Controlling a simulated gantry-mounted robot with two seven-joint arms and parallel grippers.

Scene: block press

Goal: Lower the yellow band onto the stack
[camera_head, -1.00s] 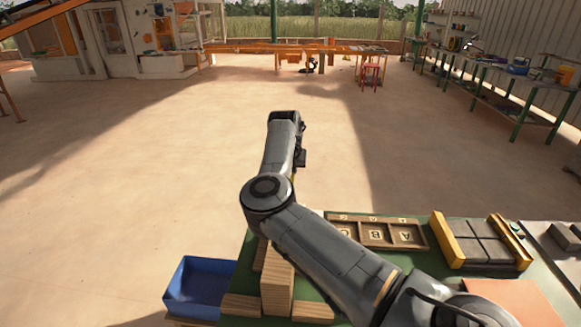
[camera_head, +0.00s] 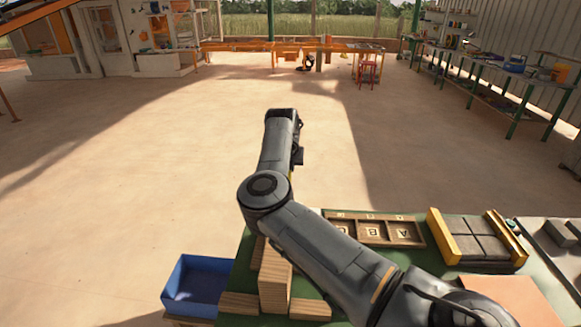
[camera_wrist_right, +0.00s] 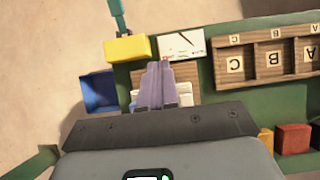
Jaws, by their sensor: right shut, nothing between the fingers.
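My right arm crosses the head view, and its gripper is hidden there. In the right wrist view my right gripper (camera_wrist_right: 160,68) is shut and empty, pointing over the bench. Pale pieces (camera_wrist_right: 184,97) show partly behind its fingers. A yellow block-like piece (camera_wrist_right: 127,47) lies just left of the fingertips, apart from them, with a teal bar above it; I cannot tell whether it is the band. In the head view a stack of wooden pieces (camera_head: 274,283) stands at the bench's left, partly behind my arm. My left gripper is not in view.
A blue bin (camera_head: 175,293) sits left of the stack. A wooden tray with lettered compartments (camera_head: 420,232) lies right of my arm, then a yellow-sided fixture (camera_head: 442,236). Red (camera_wrist_right: 293,138) and yellow (camera_wrist_right: 265,140) blocks show in the wrist view. A white card (camera_wrist_right: 195,42) lies near the fingertips.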

